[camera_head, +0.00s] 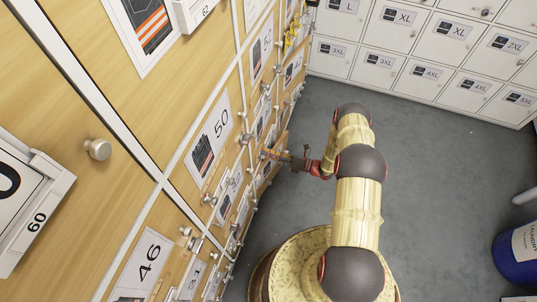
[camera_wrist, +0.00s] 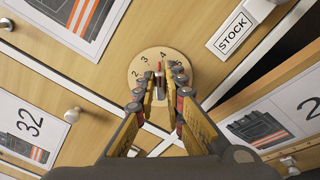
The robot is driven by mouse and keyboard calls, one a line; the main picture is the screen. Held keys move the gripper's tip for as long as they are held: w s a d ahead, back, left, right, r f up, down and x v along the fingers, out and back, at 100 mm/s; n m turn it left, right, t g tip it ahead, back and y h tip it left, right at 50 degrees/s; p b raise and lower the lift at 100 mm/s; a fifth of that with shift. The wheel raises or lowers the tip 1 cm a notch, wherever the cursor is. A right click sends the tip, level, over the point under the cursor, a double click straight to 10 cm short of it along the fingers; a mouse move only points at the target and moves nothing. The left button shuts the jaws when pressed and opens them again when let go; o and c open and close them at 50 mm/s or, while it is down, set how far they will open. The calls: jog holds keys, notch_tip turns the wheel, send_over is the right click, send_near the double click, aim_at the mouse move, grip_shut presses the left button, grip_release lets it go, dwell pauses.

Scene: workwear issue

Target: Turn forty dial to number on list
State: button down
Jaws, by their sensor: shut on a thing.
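My gripper (camera_wrist: 164,84) is shut on the raised grip at the dial's middle, a small piece with red and dark parts between the fingertips. In the head view my gripper (camera_head: 272,155) reaches left to the cabinet front, where the dial is too small to make out. I cannot tell which number the dial points to.
A STOCK label (camera_wrist: 236,29) is at the upper right of the wrist view, and a card reading 32 (camera_wrist: 31,124) is at the left. Round knobs (camera_head: 97,149) stick out along the wooden drawers. White lockers (camera_head: 440,45) stand behind. Grey floor is open at right; a blue drum (camera_head: 520,252) stands there.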

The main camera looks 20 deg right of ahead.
jog(key=shift+m, duration=0.6)
jog(key=c, duration=1.8)
grip_release()
jog(key=shift+c, duration=0.2)
jog(key=v, duration=1.2)
jog(key=shift+f, duration=0.1)
